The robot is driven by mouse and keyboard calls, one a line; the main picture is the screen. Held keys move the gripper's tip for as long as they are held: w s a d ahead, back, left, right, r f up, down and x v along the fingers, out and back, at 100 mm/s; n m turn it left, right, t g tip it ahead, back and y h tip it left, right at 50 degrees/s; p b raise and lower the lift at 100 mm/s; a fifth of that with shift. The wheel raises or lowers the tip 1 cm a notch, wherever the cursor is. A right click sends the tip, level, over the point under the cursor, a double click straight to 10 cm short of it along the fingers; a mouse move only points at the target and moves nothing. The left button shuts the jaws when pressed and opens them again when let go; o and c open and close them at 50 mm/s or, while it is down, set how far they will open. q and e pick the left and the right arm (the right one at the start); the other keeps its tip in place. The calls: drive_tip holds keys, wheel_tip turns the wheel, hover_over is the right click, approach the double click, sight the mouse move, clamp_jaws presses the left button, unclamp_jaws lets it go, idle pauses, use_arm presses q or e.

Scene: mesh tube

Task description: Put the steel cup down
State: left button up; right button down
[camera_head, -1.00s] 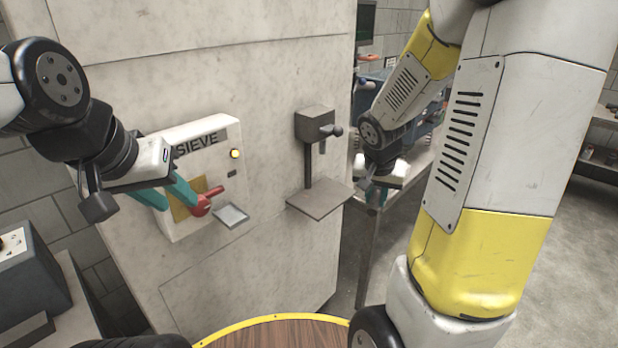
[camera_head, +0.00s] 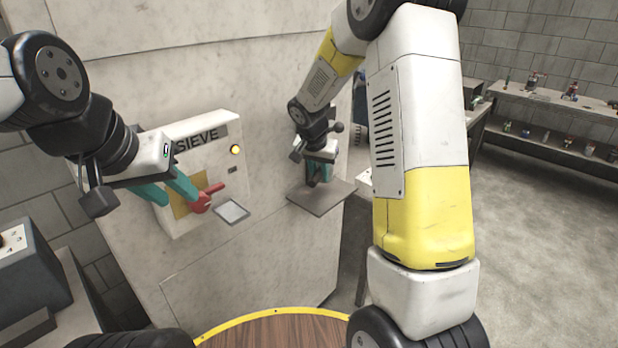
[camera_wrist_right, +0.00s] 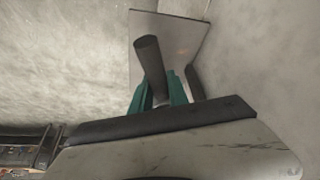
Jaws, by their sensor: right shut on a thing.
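I cannot tell whether the cup touches the plate. My left gripper (camera_head: 180,195) is beside the red lever (camera_head: 204,201) on the SIEVE panel, its teal fingers apart.
The SIEVE panel (camera_head: 207,150) with a yellow button is on the left. A round wooden table (camera_head: 275,332) is in front. Shelves (camera_head: 560,115) stand at the far right; the floor there is clear.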

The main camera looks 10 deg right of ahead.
drive_tip(key=f, duration=0.4)
drive_tip(key=shift+w+a+f, duration=0.15)
drive_tip(key=shift+w+f, duration=0.05)
drive_tip(key=shift+f, duration=0.1)
drive_tip(key=shift+w+a+f, duration=0.1)
drive_tip(key=shift+w+f, duration=0.05)
drive_tip(key=shift+f, duration=0.15)
drive_tip(key=c, duration=1.3)
unclamp_jaws()
